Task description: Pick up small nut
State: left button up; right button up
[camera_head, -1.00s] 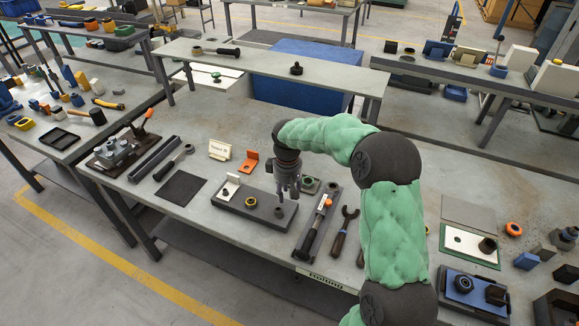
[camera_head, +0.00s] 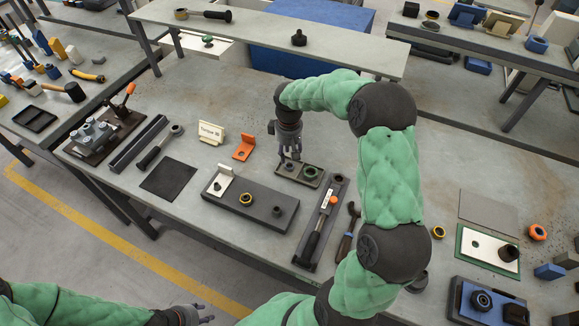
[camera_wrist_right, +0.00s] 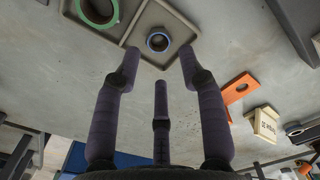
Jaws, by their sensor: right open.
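A larger green ring (camera_wrist_right: 97,12) lies in the other compartment, partly cut off by the picture edge. In the head view the tray (camera_head: 299,181) sits behind the dark grey block, and the green ring (camera_head: 310,172) shows in its right part. My right gripper (camera_head: 289,157) points down over the tray's left part. In the right wrist view its three fingers (camera_wrist_right: 160,66) are spread and empty, with the nut beyond their tips. My left gripper (camera_head: 204,313) is low at the front edge.
A tool in a dark holder (camera_head: 320,225) lies to the right.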

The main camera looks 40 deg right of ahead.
aim_at(289, 163)
jog(key=shift+w+d+f+b, duration=0.1)
jog(key=shift+f+b, duration=0.35)
jog(key=shift+f, duration=1.1)
jog(key=shift+w+d+f+b, duration=0.1)
jog(key=shift+f+b, duration=0.3)
jog(key=shift+f, duration=1.1)
jog(key=shift+s, duration=0.1)
grip_shut()
